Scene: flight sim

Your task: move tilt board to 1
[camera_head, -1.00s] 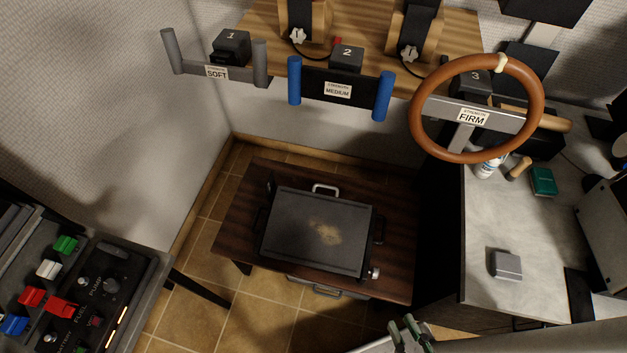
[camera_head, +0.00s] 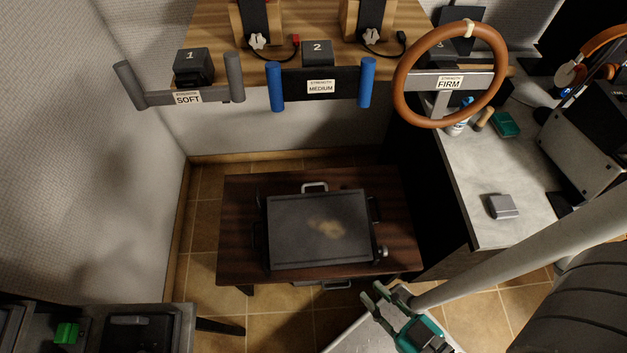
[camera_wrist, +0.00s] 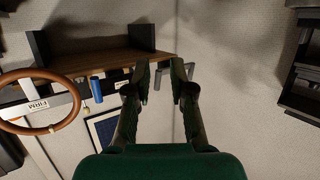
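A flat dark board (camera_head: 293,235) with a pale worn patch lies on a low dark wood table (camera_head: 236,215). It has a metal handle at its far edge, dark handles at its sides and a small knob at its near right corner. I cannot tell its tilt setting. A block marked 1 (camera_head: 193,66) stands behind the grey yoke labelled SOFT. My gripper (camera_head: 372,296) is near the table's near right corner in the head view, apart from the board. In the wrist view its two fingers (camera_wrist: 162,76) are spread with nothing between them.
Blue MEDIUM handles (camera_head: 320,84) and a brown wheel marked FIRM (camera_head: 402,82) stand on the far shelf. A grey counter (camera_head: 470,170) with small items is at right. A control panel (camera_head: 150,330) is at lower left. Tiled floor (camera_head: 275,325) shows before the table.

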